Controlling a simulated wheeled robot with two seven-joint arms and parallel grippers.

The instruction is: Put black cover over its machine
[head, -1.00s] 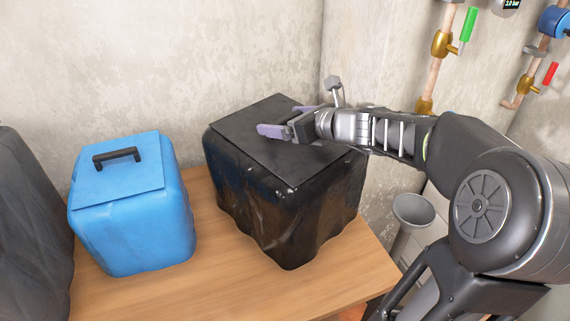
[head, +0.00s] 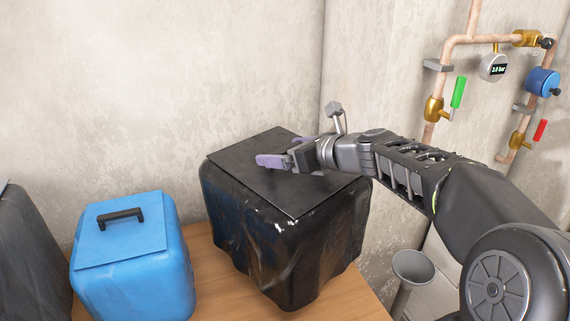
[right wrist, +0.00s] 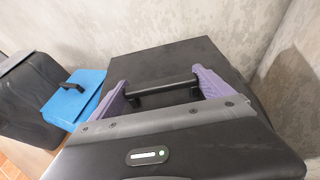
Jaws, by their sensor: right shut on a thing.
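The black cover (head: 285,185) is a boxy, wrinkled sheet cover with a flat stiff top, upright at the right of the table. Its sides hang down and hide whatever is under it; no machine shows. My right gripper (head: 287,150) is above its top, shut on the cover's black handle, which shows between the purple fingers in the right wrist view (right wrist: 165,92). The cover looks slightly raised, but a gap beneath its hem cannot be made out. My left gripper is not in view.
A blue cover (head: 125,245) with a black handle stands left of the black one on the wooden table (head: 215,290). A dark grey cover (head: 30,255) is at the left edge.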

